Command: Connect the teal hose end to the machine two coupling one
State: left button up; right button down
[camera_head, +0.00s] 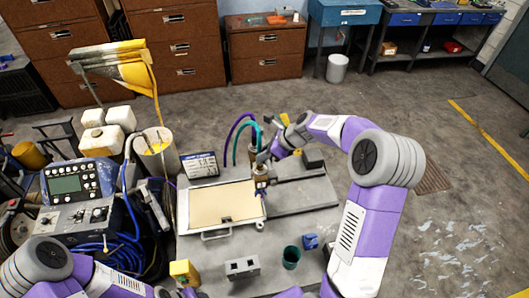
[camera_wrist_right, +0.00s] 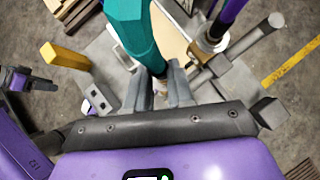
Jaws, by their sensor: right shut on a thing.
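My right gripper (camera_head: 268,155) reaches over the grey work surface from the right. In the right wrist view its two fingers (camera_wrist_right: 161,86) are closed around the lower part of the teal hose end (camera_wrist_right: 130,28). The teal hose (camera_head: 238,133) arches up behind the gripper in the head view. A purple hose (camera_head: 229,139) arches beside it; in the wrist view it meets a round fitting (camera_wrist_right: 207,42). A metal and brass coupling (camera_head: 261,179) stands at the tray's right edge. I cannot tell which machine it belongs to. My left arm shows at the lower left; its fingers are unclear.
A cream tray (camera_head: 190,212) lies on the grey surface (camera_head: 312,192). A striper console (camera_head: 75,190) with blue hoses stands left. A dark green cup (camera_head: 291,257), blue block (camera_head: 311,241), grey socket block (camera_head: 242,267) and yellow block (camera_head: 184,272) lie in front. The right floor is clear.

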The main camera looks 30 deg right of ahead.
jog(key=shift+f+b, duration=0.75)
jog(key=shift+f, duration=0.55)
dwell(0.5)
jog(key=c, duration=0.6)
grip_release()
jog(key=shift+r, duration=0.1)
jog(key=shift+p+v, duration=1)
jog(key=shift+v, duration=2.5)
